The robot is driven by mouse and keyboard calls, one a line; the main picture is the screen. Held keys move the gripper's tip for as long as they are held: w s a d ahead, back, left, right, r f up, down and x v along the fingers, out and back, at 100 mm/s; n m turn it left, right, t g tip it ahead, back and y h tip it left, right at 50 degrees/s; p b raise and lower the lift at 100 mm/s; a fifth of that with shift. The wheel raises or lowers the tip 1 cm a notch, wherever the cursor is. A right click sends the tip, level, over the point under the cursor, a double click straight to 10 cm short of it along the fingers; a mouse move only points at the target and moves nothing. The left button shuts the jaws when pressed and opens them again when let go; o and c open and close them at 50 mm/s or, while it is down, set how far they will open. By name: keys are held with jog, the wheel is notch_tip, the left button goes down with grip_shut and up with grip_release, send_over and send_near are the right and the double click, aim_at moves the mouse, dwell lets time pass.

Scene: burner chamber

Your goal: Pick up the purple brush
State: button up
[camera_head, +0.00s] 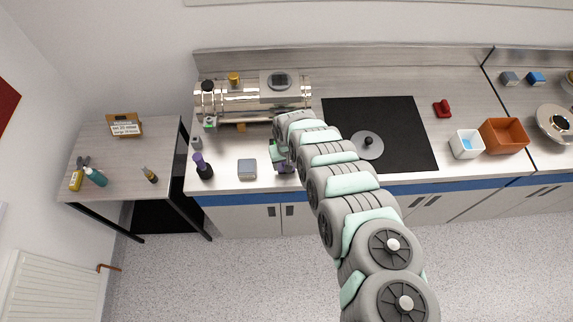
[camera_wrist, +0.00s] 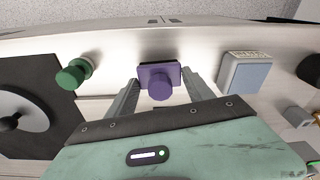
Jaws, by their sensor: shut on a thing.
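The purple brush (camera_wrist: 160,82) is between my gripper's fingertips in the wrist view, its round purple knob toward the camera and a dark edge behind it. My gripper (camera_wrist: 161,90) is shut on it, one finger on each side. In the head view my gripper (camera_head: 283,165) is at the front part of the counter, just right of a grey square box. Only a small bit of purple shows there, the rest being hidden by the gripper. I cannot tell whether the brush touches the counter.
The grey-blue box (camera_wrist: 245,73) and a green-knobbed item (camera_wrist: 74,74) stand on either side of the gripper. A dark purple-topped bottle (camera_head: 204,170) is farther left. The black cooktop (camera_head: 400,118) with a round lid (camera_head: 366,148) lies right. A metal cylinder (camera_head: 245,97) lies behind.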

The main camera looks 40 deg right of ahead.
notch_tip(320, 180, up, 19)
jog(key=p, duration=0.3)
jog(key=shift+f, duration=0.15)
jog(key=shift+s, duration=0.1)
